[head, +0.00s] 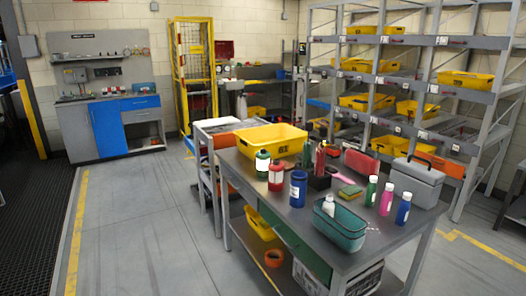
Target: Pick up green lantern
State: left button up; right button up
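A small dark green object with a pale middle (263,163) stands upright near the left edge of the metal table (240,172), in front of a yellow bin. It is the best match for the green lantern, but it is too small to tell it from a bottle. A similar red one (276,176) and a blue one (298,188) stand close to it, nearer to me. A slim green bottle (371,190) stands further right. Neither of my grippers is in view.
A yellow bin (270,137) sits at the table's back left. A teal basket (338,226) holds a pale bottle (328,206) at the front. A grey toolbox (416,183) stands at right. The floor left of the table is clear.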

aim_at(262, 160)
jog(key=i+z, duration=0.1)
jog(key=z, duration=0.25)
jog(key=j+z, duration=0.15)
jog(key=z, duration=0.2)
jog(key=i+j+z, duration=0.15)
jog(key=z, duration=0.2)
jog(key=i+j+z, duration=0.2)
jog(key=j, duration=0.25)
jog(key=i+j+z, duration=0.2)
jog(key=j, duration=0.2)
jog(key=j+z, duration=0.2)
jog(key=j, duration=0.25)
jog(key=j+z, duration=0.2)
jog(key=j, duration=0.3)
